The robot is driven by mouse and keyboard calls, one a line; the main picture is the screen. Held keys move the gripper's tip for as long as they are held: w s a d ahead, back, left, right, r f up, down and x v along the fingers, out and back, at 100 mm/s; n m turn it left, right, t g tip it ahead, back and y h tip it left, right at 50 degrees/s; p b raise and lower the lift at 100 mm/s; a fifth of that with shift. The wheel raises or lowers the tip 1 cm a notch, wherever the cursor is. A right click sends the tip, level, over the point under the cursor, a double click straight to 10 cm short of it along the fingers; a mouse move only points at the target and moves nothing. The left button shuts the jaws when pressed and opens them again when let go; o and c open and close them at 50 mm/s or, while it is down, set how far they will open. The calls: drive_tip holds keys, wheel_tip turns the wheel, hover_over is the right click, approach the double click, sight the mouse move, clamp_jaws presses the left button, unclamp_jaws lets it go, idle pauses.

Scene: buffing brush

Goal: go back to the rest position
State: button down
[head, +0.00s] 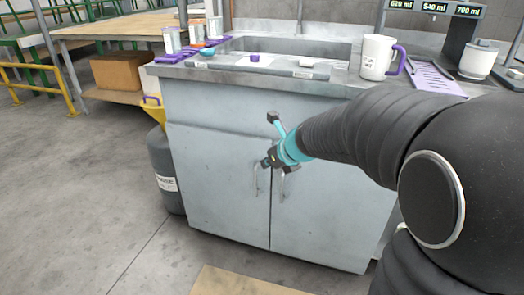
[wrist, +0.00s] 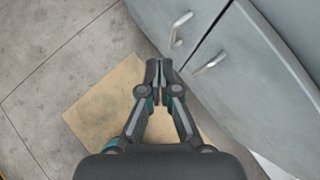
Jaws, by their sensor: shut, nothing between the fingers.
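My gripper (head: 268,162) is in front of the grey cabinet (head: 215,185), near its two door handles, in the head view. In the wrist view my gripper (wrist: 158,68) points down past the cabinet doors, over the floor and a tan board or mat (wrist: 95,110). Its two fingers are together with nothing between them. My dark arm reaches in from the right of the head view and hides part of the cabinet's right side. Whether the gripper touches a handle cannot be told from the head view; in the wrist view the handles (wrist: 210,63) look apart from it.
On the counter stand a white jug with a purple handle (head: 378,57), a purple tray (head: 436,78) and a white cup (head: 478,61). A grey drum with a yellow funnel (head: 162,165) stands left of the cabinet. A cardboard box (head: 117,71) sits further back.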

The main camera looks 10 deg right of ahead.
drive_tip(key=s+a+f+n+g, duration=0.1)
drive_tip(key=s+f+n+g, duration=0.25)
drive_tip(key=s+n, duration=1.2)
drive_tip(key=s+d+r+n+h, duration=0.1)
drive_tip(key=s+r+n, duration=0.2)
drive_tip(key=s+n, duration=0.3)
drive_tip(key=s+d+r+n+h, duration=0.2)
drive_tip(key=s+n, duration=0.4)
drive_tip(key=n, duration=0.3)
drive_tip(key=shift+s+r+n+t+h, duration=0.3)
drive_tip(key=shift+s+r+n+t, duration=0.05)
drive_tip(key=shift+s+r+t, duration=0.1)
